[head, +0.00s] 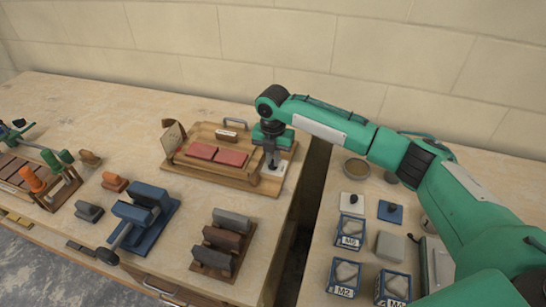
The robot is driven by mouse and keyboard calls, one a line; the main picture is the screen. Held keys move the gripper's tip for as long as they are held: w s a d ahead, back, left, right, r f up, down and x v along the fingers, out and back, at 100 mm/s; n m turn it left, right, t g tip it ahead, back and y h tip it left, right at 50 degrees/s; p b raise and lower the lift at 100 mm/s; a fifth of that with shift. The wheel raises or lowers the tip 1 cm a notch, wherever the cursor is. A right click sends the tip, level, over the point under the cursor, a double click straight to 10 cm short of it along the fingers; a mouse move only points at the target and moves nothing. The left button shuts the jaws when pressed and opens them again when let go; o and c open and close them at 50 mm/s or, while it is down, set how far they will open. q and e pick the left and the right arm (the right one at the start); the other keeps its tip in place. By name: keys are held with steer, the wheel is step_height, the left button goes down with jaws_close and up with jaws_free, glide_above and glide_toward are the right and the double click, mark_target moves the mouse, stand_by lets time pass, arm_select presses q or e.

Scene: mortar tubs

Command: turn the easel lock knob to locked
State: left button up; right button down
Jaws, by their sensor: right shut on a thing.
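A wooden easel board (235,178) lies near the back of the left table, with two red blocks (217,154) and a small label on it. My right arm reaches over from the right. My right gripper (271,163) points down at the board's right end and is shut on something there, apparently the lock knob. The fingers hide the knob, so I cannot tell its turn. A pale plate (280,169) shows beside the fingertips. My left gripper is not in view.
A blue clamp-like device (150,212) and a rack of grey and brown blocks (222,241) stand in front of the easel. Labelled tubs (345,278) stand on the right table, across a dark gap (300,225). The left table's back is mostly clear.

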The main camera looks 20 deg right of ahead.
steer(key=shift+r+p, duration=0.15)
steer(key=shift+p, duration=0.25)
steer(key=m+p, duration=0.3)
steer(key=p, duration=0.1)
steer(key=shift+r, duration=0.2)
steer(key=m+p, duration=0.8)
steer(key=p, duration=0.1)
steer(key=m+p, duration=0.3)
steer(key=m, duration=0.1)
steer(key=shift+f+p, duration=0.15)
steer(key=shift+p, duration=0.15)
arm_select(q)
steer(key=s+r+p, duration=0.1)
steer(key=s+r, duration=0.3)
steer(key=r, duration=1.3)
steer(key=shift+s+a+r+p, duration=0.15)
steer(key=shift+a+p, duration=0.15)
steer(key=shift+p, duration=0.1)
arm_select(e)
steer(key=shift+f+m, duration=0.15)
steer(key=shift+m, duration=1.35)
steer(key=c, duration=1.5)
jaws_free()
